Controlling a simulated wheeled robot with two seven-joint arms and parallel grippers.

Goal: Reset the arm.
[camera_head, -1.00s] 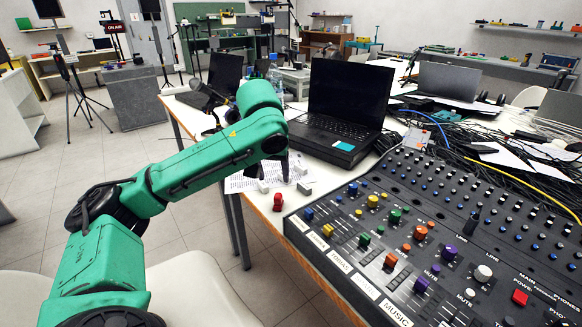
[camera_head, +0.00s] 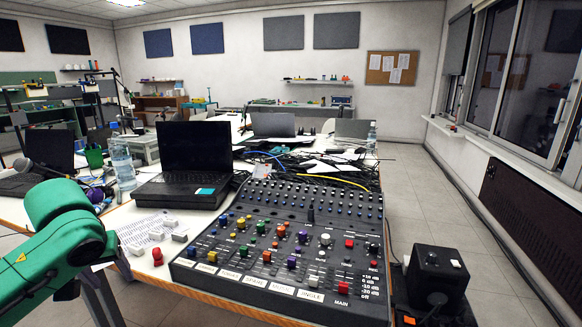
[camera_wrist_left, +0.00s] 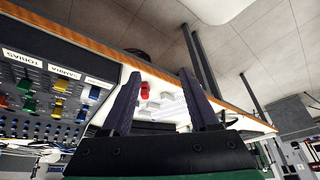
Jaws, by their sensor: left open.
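My left arm (camera_head: 45,245), green with dark joints, comes in at the left edge of the head view, beside the table's near left corner. Its gripper is hardly visible there. In the left wrist view, my left gripper (camera_wrist_left: 159,76) shows two dark fingers spread apart with nothing held between them. Beyond the fingers are the white table top, a red piece (camera_wrist_left: 145,90) and pale small blocks. The red piece also shows in the head view (camera_head: 157,256), right of the arm. My right gripper is in neither view.
A large mixing console (camera_head: 285,245) with coloured knobs fills the table's near side. An open laptop (camera_head: 185,190) stands behind it, with tangled cables (camera_head: 300,165) to the right. A black box (camera_head: 437,275) stands right of the table.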

